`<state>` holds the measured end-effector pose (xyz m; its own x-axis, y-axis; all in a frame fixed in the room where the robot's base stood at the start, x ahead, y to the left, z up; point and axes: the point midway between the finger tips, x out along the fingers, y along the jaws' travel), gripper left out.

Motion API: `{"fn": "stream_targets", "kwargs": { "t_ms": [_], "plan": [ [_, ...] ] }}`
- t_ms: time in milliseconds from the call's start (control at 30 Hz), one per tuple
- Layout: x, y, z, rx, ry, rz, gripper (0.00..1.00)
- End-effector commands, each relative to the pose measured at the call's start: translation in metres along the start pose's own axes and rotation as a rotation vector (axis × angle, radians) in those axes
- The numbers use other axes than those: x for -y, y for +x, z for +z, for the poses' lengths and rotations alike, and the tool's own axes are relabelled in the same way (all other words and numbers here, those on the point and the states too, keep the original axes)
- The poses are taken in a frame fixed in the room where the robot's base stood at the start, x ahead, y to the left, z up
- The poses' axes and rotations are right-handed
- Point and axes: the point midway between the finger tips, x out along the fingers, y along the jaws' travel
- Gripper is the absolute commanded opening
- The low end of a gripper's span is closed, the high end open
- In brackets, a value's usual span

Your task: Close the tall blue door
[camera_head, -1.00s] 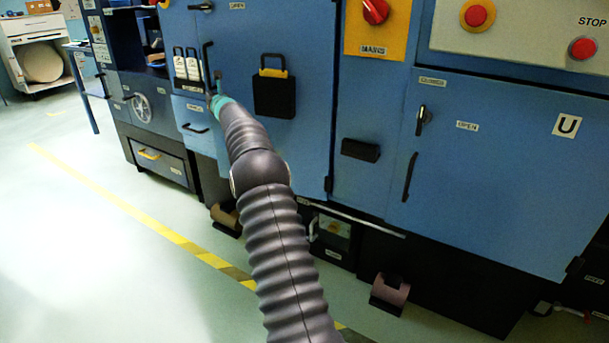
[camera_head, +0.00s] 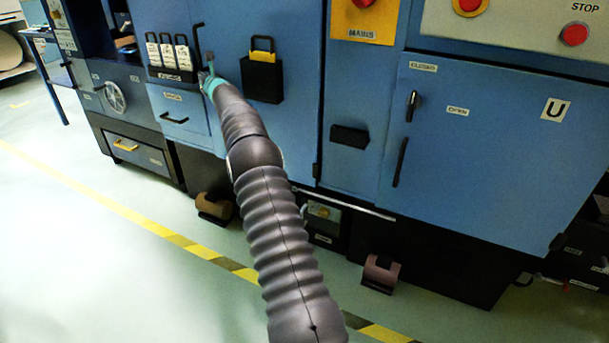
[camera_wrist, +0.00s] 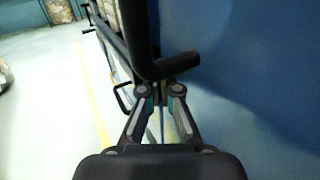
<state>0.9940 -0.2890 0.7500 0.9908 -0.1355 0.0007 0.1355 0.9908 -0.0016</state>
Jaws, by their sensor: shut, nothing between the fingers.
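The tall blue door (camera_head: 296,110) stands in the middle of the cabinet front in the head view, with a black holder and a vertical black handle (camera_head: 199,45) near its left edge. Its blue face (camera_wrist: 250,50) fills the right of the wrist view. My gripper (camera_head: 206,78) is at the lower end of the handle in the head view, where its fingers are too small to make out. In the wrist view my gripper (camera_wrist: 160,95) is shut and empty, just below the bent end of the black handle (camera_wrist: 155,60). I cannot tell whether they touch, or whether the door is fully flush.
A rack of white padlock-like tags (camera_head: 167,55) is just left of the handle. A shorter blue door (camera_head: 480,150) marked U is at the right. Brown rollers (camera_head: 381,273) sit low by the floor. The pale floor (camera_head: 90,250) at the left is clear.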

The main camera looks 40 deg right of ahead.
Motion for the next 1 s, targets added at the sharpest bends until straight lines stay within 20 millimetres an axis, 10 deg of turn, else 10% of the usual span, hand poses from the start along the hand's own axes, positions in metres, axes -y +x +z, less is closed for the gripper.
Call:
{"fn": "stream_targets", "kwargs": {
  "t_ms": [1000],
  "plan": [
    [-0.018, -0.008, -0.005, 0.002, 0.001, 0.000, 0.00]
  ]
}}
